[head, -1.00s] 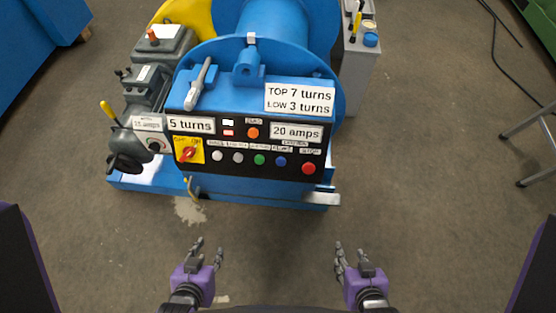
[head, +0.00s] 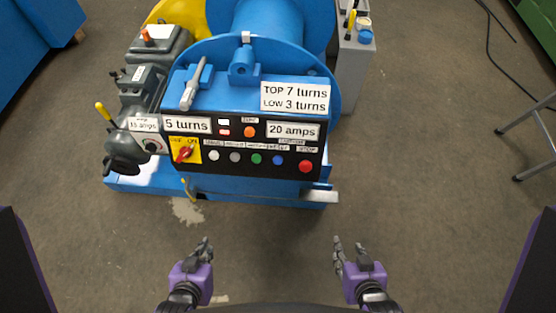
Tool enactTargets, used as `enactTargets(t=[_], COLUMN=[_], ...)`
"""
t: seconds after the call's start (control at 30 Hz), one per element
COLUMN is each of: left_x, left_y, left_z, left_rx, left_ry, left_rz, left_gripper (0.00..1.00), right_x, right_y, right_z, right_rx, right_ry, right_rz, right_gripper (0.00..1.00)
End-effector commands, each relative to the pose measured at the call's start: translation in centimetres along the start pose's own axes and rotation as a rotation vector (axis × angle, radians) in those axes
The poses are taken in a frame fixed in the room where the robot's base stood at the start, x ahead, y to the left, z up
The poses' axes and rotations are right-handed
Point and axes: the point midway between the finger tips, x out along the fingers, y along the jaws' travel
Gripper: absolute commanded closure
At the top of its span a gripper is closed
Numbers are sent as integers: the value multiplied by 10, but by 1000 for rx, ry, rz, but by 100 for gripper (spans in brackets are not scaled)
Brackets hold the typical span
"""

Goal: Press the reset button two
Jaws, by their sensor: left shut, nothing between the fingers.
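The black control panel (head: 172,172) sits on the front of the blue machine. Its lower row has two pale buttons (head: 214,156), a green button (head: 257,159), a blue button (head: 278,160) and a larger red button (head: 306,166). Small labels lie above them; the one over the blue button seems to read RESET, but the print is tiny. My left gripper (head: 205,245) is shut and empty, below and in front of the panel. My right gripper (head: 345,250) is open and empty, below and right of it. Neither touches the machine.
A yellow plate holds a red rotary switch (head: 184,154) at the panel's left. An orange button (head: 249,132) is higher up. Grey gear with a yellow-handled lever (head: 104,113) stands left. A metal stool (head: 535,135) is at the right edge. The floor between is clear.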

Motion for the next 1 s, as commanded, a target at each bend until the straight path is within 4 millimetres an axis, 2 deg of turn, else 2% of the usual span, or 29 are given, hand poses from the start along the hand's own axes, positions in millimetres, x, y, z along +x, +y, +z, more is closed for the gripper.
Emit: enactTargets(t=[0.5, 1.0], left_x=[0, -1], left_y=[3, -2], left_z=[1, 3], left_rx=[-12, 5], left_ry=[-1, -5], left_rz=[-1, -1], left_gripper=[100, 100], right_x=[-5, -1], right_y=[0, 0], right_z=[10, 2], right_rx=[10, 3], right_ry=[-16, -3], right_rz=[4, 1], right_gripper=[60, 60])
